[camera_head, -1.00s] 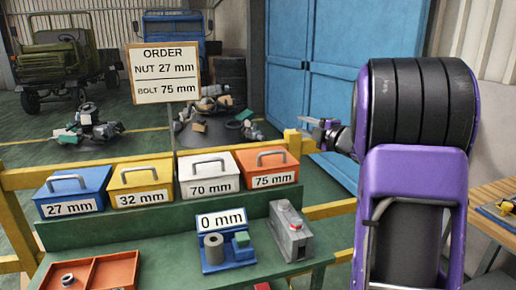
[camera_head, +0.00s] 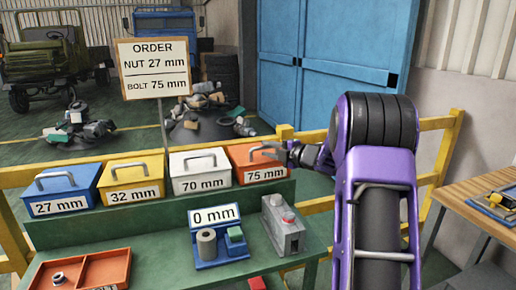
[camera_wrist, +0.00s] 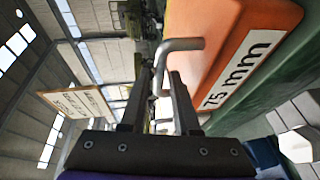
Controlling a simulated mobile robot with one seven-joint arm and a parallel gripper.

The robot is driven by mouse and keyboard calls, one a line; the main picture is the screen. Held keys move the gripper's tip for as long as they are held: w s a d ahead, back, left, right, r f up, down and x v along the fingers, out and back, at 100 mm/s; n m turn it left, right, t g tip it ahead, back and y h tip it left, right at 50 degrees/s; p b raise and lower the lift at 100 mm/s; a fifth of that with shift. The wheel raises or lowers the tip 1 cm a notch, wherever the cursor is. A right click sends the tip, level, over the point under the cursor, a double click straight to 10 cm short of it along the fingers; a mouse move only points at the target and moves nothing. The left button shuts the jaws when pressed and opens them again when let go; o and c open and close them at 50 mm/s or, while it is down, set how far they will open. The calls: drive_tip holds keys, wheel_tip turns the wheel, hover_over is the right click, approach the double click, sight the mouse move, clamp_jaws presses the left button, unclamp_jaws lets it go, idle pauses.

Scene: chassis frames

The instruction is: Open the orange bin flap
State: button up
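The orange bin (camera_head: 252,178), labelled 75 mm, is at the right end of the bin row in the head view. Its lid has a grey bar handle (camera_wrist: 182,44), and the lid looks closed. My gripper (camera_head: 280,150) is at the right side of this handle. In the wrist view my gripper (camera_wrist: 160,75) has its two fingers spread, and part of the handle shows between their tips. The fingers do not look closed on it; I cannot tell whether one touches it. The orange bin (camera_wrist: 235,45) fills the upper right of the wrist view.
White (camera_head: 203,183), yellow (camera_head: 128,193) and blue (camera_head: 62,205) bins stand left of the orange one on a green shelf. An order sign (camera_head: 155,68) rises behind.

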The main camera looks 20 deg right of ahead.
sight(258, 156)
drive_tip(key=x, duration=0.5)
drive_tip(key=shift+w, duration=0.2)
clamp_jaws()
idle(1.2)
